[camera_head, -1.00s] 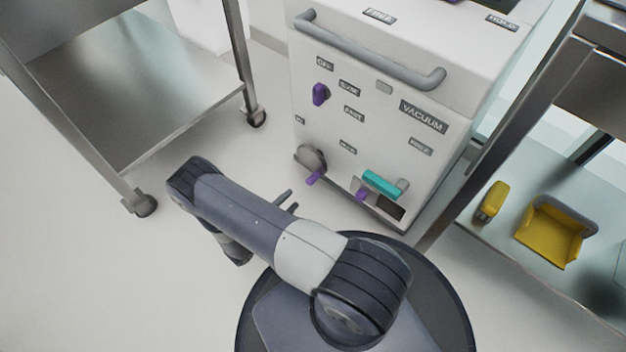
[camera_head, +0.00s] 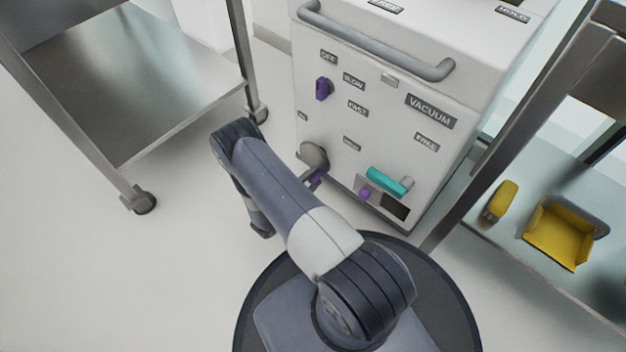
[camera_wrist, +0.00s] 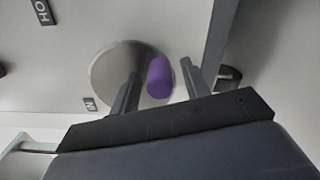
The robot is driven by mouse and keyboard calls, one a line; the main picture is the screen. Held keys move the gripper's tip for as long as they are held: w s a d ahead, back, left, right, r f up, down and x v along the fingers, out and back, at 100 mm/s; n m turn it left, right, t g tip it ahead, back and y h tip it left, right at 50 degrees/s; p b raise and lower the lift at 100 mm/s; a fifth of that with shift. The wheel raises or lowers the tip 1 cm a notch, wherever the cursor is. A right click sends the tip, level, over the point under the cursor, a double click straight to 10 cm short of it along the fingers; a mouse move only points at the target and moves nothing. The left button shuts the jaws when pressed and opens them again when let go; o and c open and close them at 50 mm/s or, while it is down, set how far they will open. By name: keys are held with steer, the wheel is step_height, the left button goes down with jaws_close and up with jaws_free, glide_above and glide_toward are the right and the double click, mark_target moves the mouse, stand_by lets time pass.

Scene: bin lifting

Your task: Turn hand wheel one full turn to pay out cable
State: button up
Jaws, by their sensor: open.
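The hand wheel is a round grey disc (camera_head: 314,155) with a purple handle (camera_head: 316,177), low on the front of the white cabinet. In the wrist view the disc (camera_wrist: 106,72) fills the middle, and the purple handle (camera_wrist: 160,78) sticks out towards me near its right edge. My gripper (camera_wrist: 160,68) is open, with one dark finger on each side of the handle. A gap shows between the handle and each finger, so it is not clamped. In the head view my arm partly hides the gripper and the wheel's lower edge.
The white cabinet (camera_head: 385,100) has a grey bar handle (camera_head: 375,45), a purple knob (camera_head: 323,88), a teal lever (camera_head: 386,181) and a small purple lever (camera_head: 365,193). A metal trolley (camera_head: 150,90) stands left. A metal rack (camera_head: 480,185) with yellow items (camera_head: 560,233) stands right.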

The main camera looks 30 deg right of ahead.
steer(key=shift+w+d, duration=0.1)
steer(key=shift+d, duration=0.1)
jaws_close()
stand_by(0.4)
